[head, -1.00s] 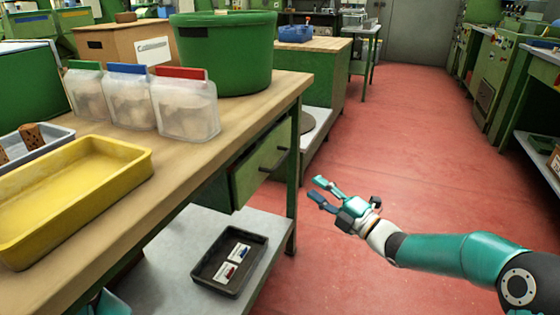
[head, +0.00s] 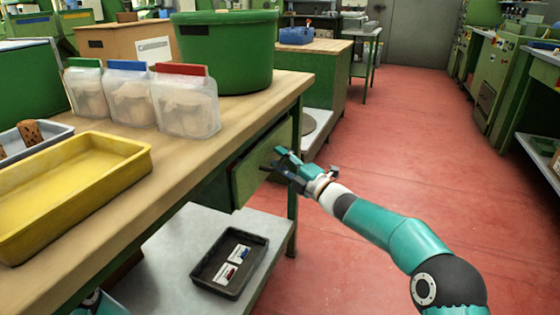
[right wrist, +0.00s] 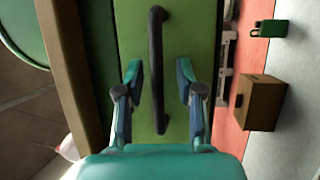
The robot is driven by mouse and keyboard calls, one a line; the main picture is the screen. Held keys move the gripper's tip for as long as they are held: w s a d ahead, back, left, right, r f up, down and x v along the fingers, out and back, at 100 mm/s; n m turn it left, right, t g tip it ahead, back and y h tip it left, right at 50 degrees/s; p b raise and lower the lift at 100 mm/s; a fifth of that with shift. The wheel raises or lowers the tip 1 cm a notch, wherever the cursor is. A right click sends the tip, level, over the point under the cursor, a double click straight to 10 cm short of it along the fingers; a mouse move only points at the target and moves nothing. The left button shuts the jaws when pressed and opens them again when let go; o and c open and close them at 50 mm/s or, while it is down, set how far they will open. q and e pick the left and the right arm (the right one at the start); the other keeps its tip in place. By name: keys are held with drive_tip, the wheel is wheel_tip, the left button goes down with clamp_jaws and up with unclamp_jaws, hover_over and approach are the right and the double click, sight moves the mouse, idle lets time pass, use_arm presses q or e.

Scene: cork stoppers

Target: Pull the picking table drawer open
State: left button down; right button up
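The picking table (head: 225,125) has a wooden top and a green drawer (head: 247,180) under its right end. My right gripper (head: 275,160) is at the drawer front and covers most of the handle in the head view. In the right wrist view, the dark bar handle (right wrist: 156,65) runs lengthwise across the green drawer front (right wrist: 190,30). The right gripper's fingers (right wrist: 160,75) are open, one on each side of the handle, with gaps showing. My left gripper is not in view.
A yellow tray (head: 140,165), three bags with coloured tops (head: 185,105) and a green tub (head: 225,60) stand on the table. A black tray (head: 205,270) lies on the lower shelf (head: 165,270). The red floor (head: 420,150) to the right is clear.

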clamp_jaws()
drive_tip(key=shift+s+f, duration=0.1)
idle(0.5)
